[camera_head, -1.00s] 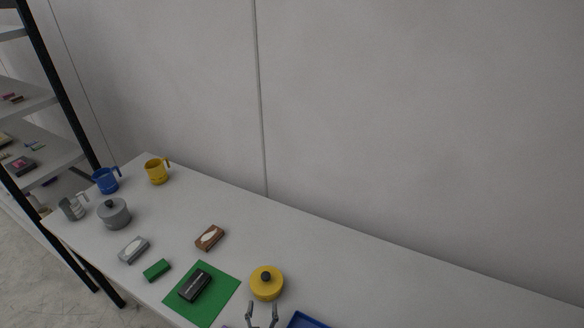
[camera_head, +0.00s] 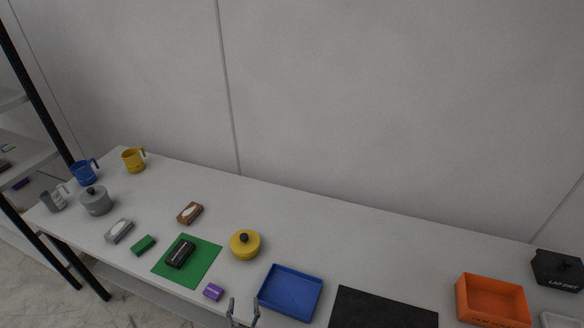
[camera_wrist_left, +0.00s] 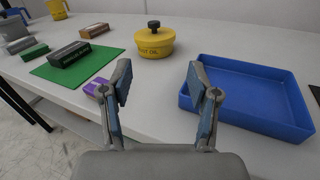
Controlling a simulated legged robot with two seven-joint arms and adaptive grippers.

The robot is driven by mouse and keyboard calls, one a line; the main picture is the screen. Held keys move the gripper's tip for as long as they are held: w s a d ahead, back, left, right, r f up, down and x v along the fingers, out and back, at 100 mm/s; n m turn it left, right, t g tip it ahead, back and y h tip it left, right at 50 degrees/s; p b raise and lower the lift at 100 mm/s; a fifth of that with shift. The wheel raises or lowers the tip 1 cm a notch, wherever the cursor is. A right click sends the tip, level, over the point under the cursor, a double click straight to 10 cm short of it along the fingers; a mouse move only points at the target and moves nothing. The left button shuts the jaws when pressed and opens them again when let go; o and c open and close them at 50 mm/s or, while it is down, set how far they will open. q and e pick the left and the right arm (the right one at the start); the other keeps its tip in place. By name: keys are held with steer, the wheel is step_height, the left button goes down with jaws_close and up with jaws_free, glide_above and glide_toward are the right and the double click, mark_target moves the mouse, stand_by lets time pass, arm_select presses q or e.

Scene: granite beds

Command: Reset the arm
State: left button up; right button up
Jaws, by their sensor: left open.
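My left gripper (camera_head: 243,313) shows at the bottom edge of the head view, in front of the table's near edge. In the left wrist view its two fingers (camera_wrist_left: 160,85) are spread apart with nothing between them, so it is open and empty. Past the fingertips stands a yellow lidded pot (camera_wrist_left: 155,42), also in the head view (camera_head: 245,246). A small purple block (camera_head: 213,291) lies close to the gripper; in the wrist view it is partly hidden behind the left finger. My right gripper does not show.
A blue tray (camera_head: 266,303) lies right of the gripper, then a black mat (camera_head: 385,310) and an orange bin (camera_head: 495,318). A green mat (camera_head: 205,262) bears a black box (camera_head: 180,253). Mugs (camera_head: 133,160) stand at the far left. A wall runs behind the table.

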arm_select(q)
steer(key=s+d+r+m+g+h, duration=0.15)
steer(key=d+m+h, duration=0.3)
steer(key=m, duration=0.55)
steer(key=s+d+r+m+g+h, duration=0.1)
steer(key=s+d+r+m+h, duration=0.15)
steer(key=m+h, duration=0.55)
steer(key=s+d+f+m+g+y, duration=0.15)
steer(key=s+f+m+g, duration=0.4)
steer(key=m, duration=0.55)
steer(key=s+a+f+m+g+y, duration=0.3)
steer(key=s+a+f+m+y, duration=0.15)
steer(key=a, duration=0.35)
steer(key=s+a+f+m+g+y, duration=0.3)
steer(key=s+a+f+m+y, duration=0.15)
steer(key=s+a, duration=0.2)
step_height(320, 180, down, 26)
steer(key=s+a+r+g, duration=0.1)
steer(key=s+g, duration=0.1)
steer(key=s+a+f+g, duration=0.1)
steer(key=s+a+f, duration=0.2)
steer(key=s+f, duration=1.4)
steer(key=shift+s+a+y, duration=0.15)
steer(key=shift+s+y, duration=0.2)
steer(key=shift+y, duration=0.05)
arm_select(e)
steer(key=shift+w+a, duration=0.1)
